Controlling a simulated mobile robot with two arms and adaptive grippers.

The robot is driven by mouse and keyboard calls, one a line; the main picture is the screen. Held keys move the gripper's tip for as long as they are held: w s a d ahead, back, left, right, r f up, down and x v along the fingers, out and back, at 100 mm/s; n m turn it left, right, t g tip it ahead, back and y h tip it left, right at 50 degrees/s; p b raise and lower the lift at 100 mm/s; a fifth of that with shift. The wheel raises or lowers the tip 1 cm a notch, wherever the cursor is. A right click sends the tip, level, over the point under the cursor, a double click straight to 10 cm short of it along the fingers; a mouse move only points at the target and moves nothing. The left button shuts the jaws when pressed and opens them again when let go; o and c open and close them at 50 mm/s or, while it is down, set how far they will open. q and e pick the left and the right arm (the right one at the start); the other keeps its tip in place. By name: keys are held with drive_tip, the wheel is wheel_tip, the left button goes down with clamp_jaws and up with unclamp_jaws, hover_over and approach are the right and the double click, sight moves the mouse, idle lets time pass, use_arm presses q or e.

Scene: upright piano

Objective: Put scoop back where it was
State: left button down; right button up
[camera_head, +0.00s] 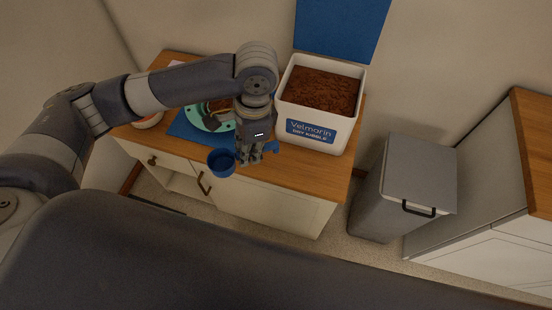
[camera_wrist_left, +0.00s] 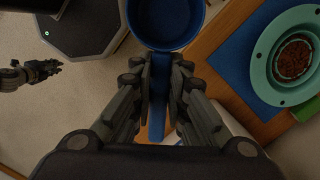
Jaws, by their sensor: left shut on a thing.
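The blue scoop (camera_head: 221,163) is held by its handle in my left gripper (camera_head: 250,158), above the front edge of the wooden cabinet top. In the left wrist view, the scoop's round cup (camera_wrist_left: 166,22) points away from the fingers, and its handle lies between the fingertips (camera_wrist_left: 160,75). The cup looks empty. The white kibble bin (camera_head: 318,133), labelled Velmorin dry kibble, stands open just right of the gripper, full of brown kibble (camera_head: 320,90). Its blue lid (camera_head: 341,25) is raised behind it. My right gripper (camera_wrist_left: 45,70) shows small at the left of the wrist view.
A teal bowl (camera_wrist_left: 266,75) with brown kibble sits on a blue mat (camera_wrist_left: 231,57) on the cabinet top (camera_head: 318,178). A grey trash can (camera_head: 417,170) stands on the floor right of the cabinet.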

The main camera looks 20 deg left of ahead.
use_arm(q)
drive_tip(key=s+d+f+m+t+b, duration=0.1)
drive_tip(key=d+f+m+b, duration=0.15)
drive_tip(key=f+m, duration=0.45)
drive_tip(key=s+d+f+m+t+b, duration=0.1)
drive_tip(key=s+d+f+m+b, duration=0.1)
drive_tip(key=d+f+m, duration=0.4)
drive_tip(key=m, duration=0.4)
hover_over(273, 159)
drive_tip(key=f, duration=0.3)
drive_tip(key=shift+s+d+f, duration=0.1)
drive_tip(key=shift+s+f, duration=0.1)
drive_tip(key=shift+f, duration=0.1)
drive_tip(key=shift+w+f, duration=0.1)
drive_tip(key=shift+f, duration=1.7)
drive_tip(key=shift+f, duration=0.15)
drive_tip(key=c, duration=1.6)
unclamp_jaws()
drive_tip(key=shift+o, duration=0.2)
